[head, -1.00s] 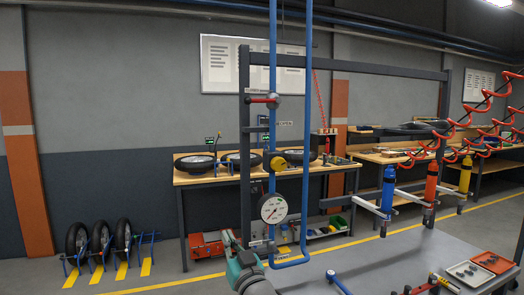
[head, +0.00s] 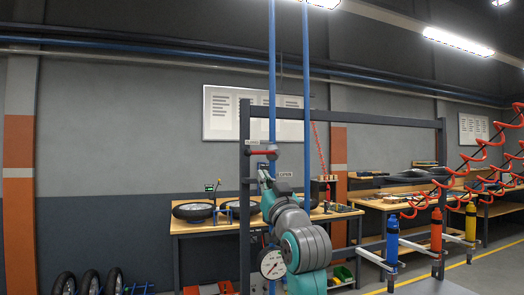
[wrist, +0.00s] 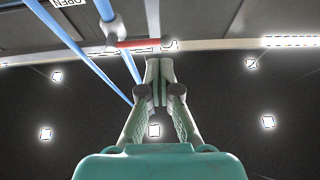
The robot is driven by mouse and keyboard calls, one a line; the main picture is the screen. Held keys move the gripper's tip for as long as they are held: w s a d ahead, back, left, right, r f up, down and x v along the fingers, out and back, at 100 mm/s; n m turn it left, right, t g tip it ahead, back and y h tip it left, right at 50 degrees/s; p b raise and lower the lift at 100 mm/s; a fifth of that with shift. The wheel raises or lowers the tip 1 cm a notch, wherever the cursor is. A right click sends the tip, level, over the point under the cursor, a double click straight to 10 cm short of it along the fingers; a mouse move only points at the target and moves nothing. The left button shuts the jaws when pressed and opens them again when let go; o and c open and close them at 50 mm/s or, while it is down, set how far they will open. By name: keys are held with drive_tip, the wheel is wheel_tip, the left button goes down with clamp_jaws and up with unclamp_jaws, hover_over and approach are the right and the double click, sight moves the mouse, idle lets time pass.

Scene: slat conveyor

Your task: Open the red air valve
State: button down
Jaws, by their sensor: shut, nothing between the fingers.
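The red valve lever (head: 260,152) lies roughly level across the blue pipe (head: 271,100), pointing left from its pivot. A small label sits just above it, and another label (head: 286,174) is lower right. In the wrist view the red lever (wrist: 138,43) shows just beyond my fingertips, with a label reading OPEN (wrist: 65,2) at the top left. My gripper (head: 263,174) is just below the lever in the head view. In the wrist view my gripper (wrist: 158,68) has its fingers together and empty. I cannot tell whether the fingertips touch the lever.
A dark frame (head: 345,117) surrounds the pipes. A second blue pipe (head: 306,100) runs to the right, close to my arm. A round gauge (head: 271,264) hangs lower down, partly behind my arm. A workbench with tyres (head: 193,211) stands behind.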

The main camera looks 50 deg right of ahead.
sight(262, 152)
wheel_tip(262, 152, up, 6)
drive_tip(key=s, duration=0.2)
drive_tip(key=shift+s+d+r+h, duration=0.25)
drive_tip(key=shift+s+d+h, duration=0.05)
drive_tip(key=shift+s+d, duration=0.05)
drive_tip(key=shift+w, duration=0.1)
drive_tip(key=w+d+r, duration=0.1)
drive_tip(key=w+d, duration=0.4)
drive_tip(key=w, duration=0.2)
drive_tip(key=shift+w, duration=0.35)
